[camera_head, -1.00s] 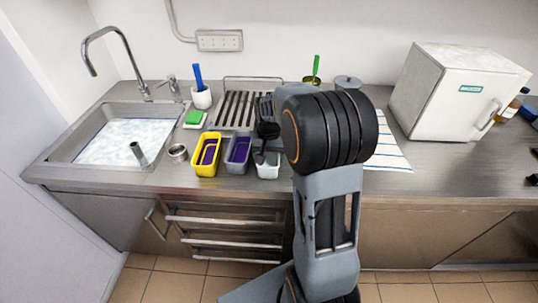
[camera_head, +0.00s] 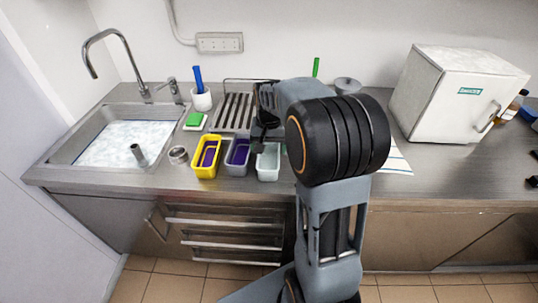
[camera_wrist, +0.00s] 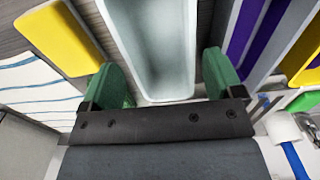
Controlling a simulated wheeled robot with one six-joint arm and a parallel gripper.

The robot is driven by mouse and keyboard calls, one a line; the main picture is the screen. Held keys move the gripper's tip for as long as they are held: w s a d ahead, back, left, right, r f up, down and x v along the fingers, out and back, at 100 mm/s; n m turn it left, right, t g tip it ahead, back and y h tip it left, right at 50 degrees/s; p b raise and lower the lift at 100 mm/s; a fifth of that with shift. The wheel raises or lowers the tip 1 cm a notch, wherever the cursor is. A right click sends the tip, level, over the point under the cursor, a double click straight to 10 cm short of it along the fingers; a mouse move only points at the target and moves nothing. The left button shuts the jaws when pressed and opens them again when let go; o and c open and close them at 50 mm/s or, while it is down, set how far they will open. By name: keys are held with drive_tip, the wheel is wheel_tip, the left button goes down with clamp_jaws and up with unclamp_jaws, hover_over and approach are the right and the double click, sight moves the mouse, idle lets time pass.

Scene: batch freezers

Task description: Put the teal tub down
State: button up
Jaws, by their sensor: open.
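The pale teal tub (camera_head: 268,161) stands upright on the steel counter, just right of the grey tub with purple inside (camera_head: 237,156). It looks empty. My gripper (camera_wrist: 164,78) is open, with its green fingers apart on either side of the tub's near end in the wrist view. The teal tub (camera_wrist: 155,45) shows between them, with gaps visible at both sides. In the head view my gripper is just behind and above the tub, partly hidden by my arm.
A rack (camera_head: 235,108) lies behind. A striped cloth (camera_head: 397,160) lies right, before the white freezer (camera_head: 455,95). A yellow piece (camera_wrist: 62,38) lies left in the wrist view.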

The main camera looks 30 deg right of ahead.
wheel_tip(320, 180, up, 6)
drive_tip(key=r, duration=0.1)
drive_tip(key=s+a+f+n+t, duration=0.1)
drive_tip(key=s+a+f+n, duration=0.1)
drive_tip(key=s, duration=0.6)
drive_tip(key=s+a+f+n+t, duration=0.2)
drive_tip(key=s+a+n, duration=0.2)
drive_tip(key=s+a, duration=0.3)
drive_tip(key=shift+s+a+t, duration=0.3)
drive_tip(key=shift+s, duration=0.2)
